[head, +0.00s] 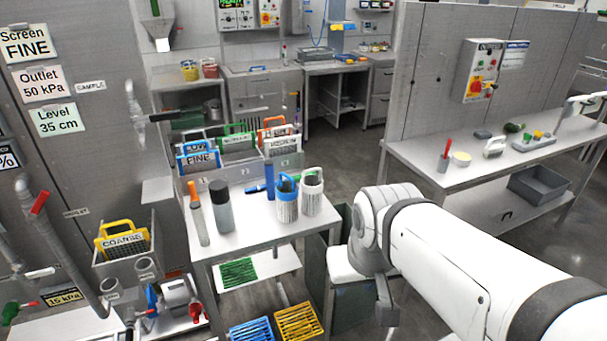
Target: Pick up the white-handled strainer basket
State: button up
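The white-handled strainer basket (312,196) stands upright on the small white-topped table (240,238), near its right back corner. Its pale handle loops up above the rim. A blue-handled strainer basket (287,206) stands close beside it on the left; I cannot tell whether the two touch. My arm reaches in from the lower right, and its bent joint is to the right of the table, apart from the baskets. My gripper is not visible in the head view.
An orange-topped bottle (199,214) and a black-capped grey cylinder (221,207) stand left on the table. Labelled screens (199,158) stand in a rack behind. Blue (251,331) and yellow (299,321) crates lie below. A long bench (470,185) runs along the right.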

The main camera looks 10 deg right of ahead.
aim_at(311, 185)
jog(key=z, duration=0.05)
jog(key=i, duration=1)
jog(key=k, duration=1.25)
jog(key=z, duration=0.45)
jog(key=i, duration=1.55)
jog(key=z, duration=0.15)
